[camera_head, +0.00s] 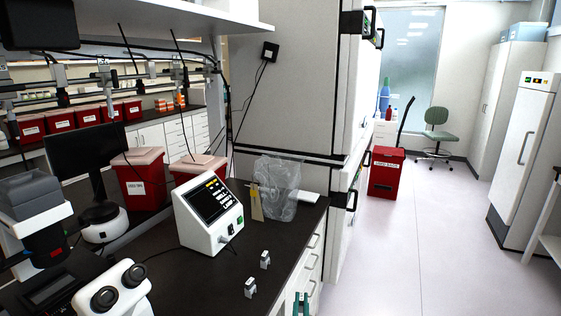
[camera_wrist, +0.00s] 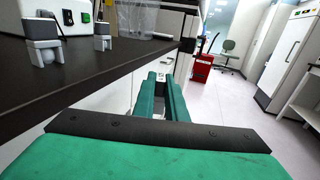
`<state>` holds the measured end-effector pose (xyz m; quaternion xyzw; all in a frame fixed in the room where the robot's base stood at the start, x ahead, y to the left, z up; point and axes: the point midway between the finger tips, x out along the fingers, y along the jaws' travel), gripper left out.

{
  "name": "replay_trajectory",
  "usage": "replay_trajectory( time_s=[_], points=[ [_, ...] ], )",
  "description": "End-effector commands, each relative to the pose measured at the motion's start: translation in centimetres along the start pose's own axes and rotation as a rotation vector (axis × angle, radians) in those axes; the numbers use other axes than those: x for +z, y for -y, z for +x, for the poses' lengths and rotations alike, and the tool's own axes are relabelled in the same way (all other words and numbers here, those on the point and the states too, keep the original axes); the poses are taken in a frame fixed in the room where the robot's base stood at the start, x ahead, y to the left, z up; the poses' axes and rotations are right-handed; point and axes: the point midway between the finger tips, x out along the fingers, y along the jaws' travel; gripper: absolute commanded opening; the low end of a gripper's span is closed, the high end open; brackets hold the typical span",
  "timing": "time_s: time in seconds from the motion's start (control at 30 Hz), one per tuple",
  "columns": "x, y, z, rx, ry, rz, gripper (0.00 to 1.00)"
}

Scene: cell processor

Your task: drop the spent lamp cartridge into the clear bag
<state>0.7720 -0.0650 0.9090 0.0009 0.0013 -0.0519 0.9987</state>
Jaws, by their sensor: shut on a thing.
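The clear bag (camera_head: 279,192) stands open on the dark bench near its far right end, and shows at the top of the wrist view (camera_wrist: 138,17). My gripper (camera_head: 301,304) is at the bottom of the head view, just off the bench's right edge. In the wrist view its green fingers (camera_wrist: 166,92) are shut on a small pale piece, apparently the lamp cartridge (camera_wrist: 161,77), mostly hidden between them. It is apart from the bag. Two small grey-and-white cartridges (camera_head: 265,259) (camera_head: 250,288) stand on the bench in front of the white instrument.
The white instrument with a screen (camera_head: 209,215) stands left of the bag. A tan tag or card (camera_head: 257,203) is at the bag's left side. Red bins (camera_head: 140,180) and a monitor (camera_head: 88,160) stand farther left. A red floor bin (camera_head: 386,172) stands beyond the bench; the right aisle is clear.

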Motion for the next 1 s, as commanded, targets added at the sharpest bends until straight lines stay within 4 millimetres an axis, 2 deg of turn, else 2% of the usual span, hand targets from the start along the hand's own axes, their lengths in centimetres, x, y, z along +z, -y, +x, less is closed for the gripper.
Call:
replay_trajectory(
  time_s=[0.03,0.1,0.2,0.3,0.43,0.77,0.87,1.0],
  points=[
    [-1.9,-1.1,-1.0,0.015,-0.004,0.002,0.0],
    [-3.9,-2.5,-2.2,0.039,-0.003,0.0,0.0],
    [-5.9,-4.1,-3.6,0.069,-0.001,0.0,0.0],
    [-7.2,-5.2,-4.5,0.09,0.001,-0.001,0.0],
    [-7.9,-5.9,-5.1,0.103,0.002,-0.002,0.0],
    [-8.0,-6.0,-5.3,0.101,0.002,-0.001,0.0],
    [-8.3,-6.1,-6.2,0.074,0.003,0.0,0.0],
    [-9.1,-6.1,-8.9,-0.009,0.005,0.002,0.0]
  ],
)
